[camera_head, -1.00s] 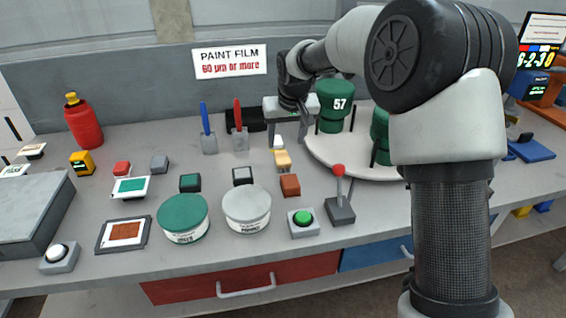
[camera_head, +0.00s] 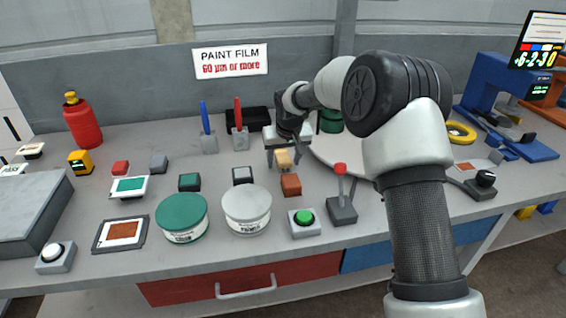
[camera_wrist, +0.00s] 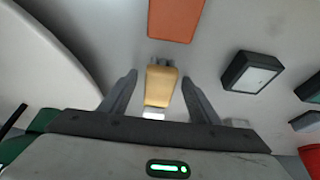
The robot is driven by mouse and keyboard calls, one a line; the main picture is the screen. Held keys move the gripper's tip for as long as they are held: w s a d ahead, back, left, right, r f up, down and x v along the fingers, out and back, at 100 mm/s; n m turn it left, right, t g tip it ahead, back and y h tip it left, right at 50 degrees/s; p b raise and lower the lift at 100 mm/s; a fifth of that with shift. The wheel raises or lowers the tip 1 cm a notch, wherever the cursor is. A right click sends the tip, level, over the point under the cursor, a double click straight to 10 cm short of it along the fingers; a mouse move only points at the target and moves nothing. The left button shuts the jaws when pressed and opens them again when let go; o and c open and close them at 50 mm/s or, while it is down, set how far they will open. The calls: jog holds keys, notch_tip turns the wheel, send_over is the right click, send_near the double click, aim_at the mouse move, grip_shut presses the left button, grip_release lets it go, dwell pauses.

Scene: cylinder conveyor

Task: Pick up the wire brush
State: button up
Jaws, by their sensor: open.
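The wire brush, a small tan block with grey tufts at one end, lies on the grey bench; it shows in the head view (camera_head: 283,158) and in the wrist view (camera_wrist: 161,88). My gripper (camera_head: 283,164) is over it. In the wrist view my gripper (camera_wrist: 159,77) is open, with one dark finger on each side of the brush and a visible gap on both sides. Whether the fingers reach down to the bench is hard to tell. A small white piece (camera_wrist: 153,114) shows at the brush's other end, partly hidden by my gripper.
An orange-brown block (camera_head: 291,185) lies just in front of the brush, and a dark box with a pale top (camera_head: 242,176) to the left. A round white turntable (camera_head: 340,150) is close on the right. A red-knobbed lever (camera_head: 341,200) and two round tins stand nearer the front.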

aim_at(284, 159)
jog(key=c, duration=1.2)
notch_tip(284, 159, up, 10)
jog(key=shift+r+p, duration=0.1)
jog(key=shift+p, duration=0.85)
